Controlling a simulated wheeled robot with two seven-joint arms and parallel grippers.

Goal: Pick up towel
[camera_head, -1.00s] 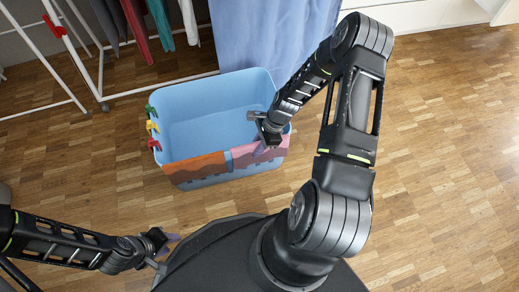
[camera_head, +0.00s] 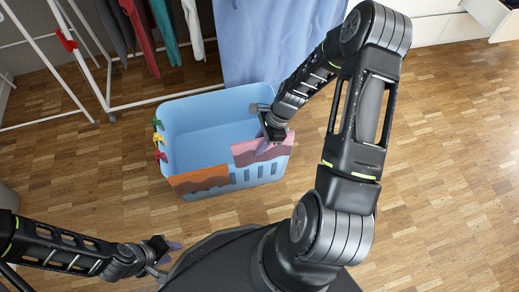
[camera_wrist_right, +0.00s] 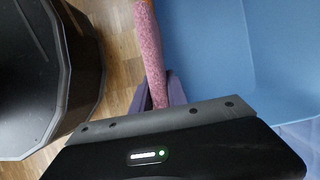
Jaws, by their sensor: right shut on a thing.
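A pink patterned towel (camera_head: 250,153) drapes over the near rim of the blue basket (camera_head: 202,113), towards its right end. An orange-brown towel (camera_head: 200,179) hangs over the same rim to its left, with a gap between them. My right gripper (camera_head: 264,146) is at the pink towel's upper edge and shut on it. The right wrist view shows the pink towel (camera_wrist_right: 150,50) edge-on, running in between the purple fingers (camera_wrist_right: 171,92). My left gripper (camera_head: 174,246) is in front of the basket, away from both towels; its finger opening is too small to judge.
Red, yellow and green clips (camera_head: 158,140) sit on the basket's left rim. A white drying rack (camera_head: 90,75) with hanging clothes stands behind at left. A blue cloth (camera_head: 270,45) hangs behind the basket. The wooden floor (camera_head: 450,170) at right is clear.

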